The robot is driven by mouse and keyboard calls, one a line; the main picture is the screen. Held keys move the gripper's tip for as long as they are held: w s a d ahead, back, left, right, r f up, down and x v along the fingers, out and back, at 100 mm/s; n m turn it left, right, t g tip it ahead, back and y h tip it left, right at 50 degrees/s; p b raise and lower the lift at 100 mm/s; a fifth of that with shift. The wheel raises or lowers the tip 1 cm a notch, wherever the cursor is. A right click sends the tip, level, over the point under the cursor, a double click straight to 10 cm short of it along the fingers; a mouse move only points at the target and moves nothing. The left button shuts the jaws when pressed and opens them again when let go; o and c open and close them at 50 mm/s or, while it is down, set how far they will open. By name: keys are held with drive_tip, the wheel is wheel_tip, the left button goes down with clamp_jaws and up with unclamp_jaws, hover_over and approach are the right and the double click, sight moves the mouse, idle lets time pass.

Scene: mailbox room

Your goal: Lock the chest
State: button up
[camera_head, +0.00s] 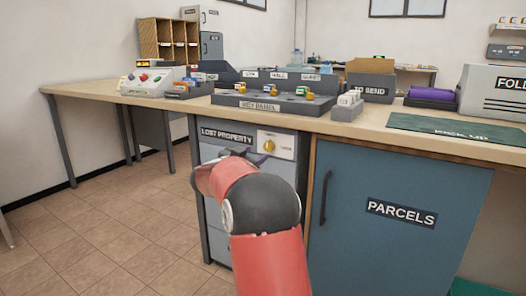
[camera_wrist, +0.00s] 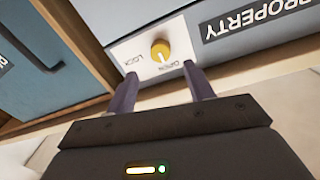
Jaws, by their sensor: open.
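The chest is a grey drawer unit (camera_head: 226,188) labelled LOST PROPERTY under the counter. Its white lock plate (camera_head: 284,150) carries a round yellow knob (camera_head: 269,146). In the wrist view, the knob (camera_wrist: 160,50) sits on the plate between the words LOCK and OPEN, and its pale mark appears to point toward OPEN. My gripper (camera_wrist: 160,85) is open and empty, its two dark purple fingers spread with the knob just beyond the gap between them, apparently not touching it. In the head view, my red arm hides most of the gripper and part of the drawers.
A blue PARCELS cabinet (camera_head: 392,215) with a dark handle stands right beside the drawer unit. Tiled floor (camera_head: 110,235) is clear at left.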

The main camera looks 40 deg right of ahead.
sight(267, 147)
drive_tip(key=x, duration=0.6)
drive_tip(key=shift+w+d, duration=0.1)
drive_tip(key=shift+d, duration=0.1)
drive_tip(key=c, duration=1)
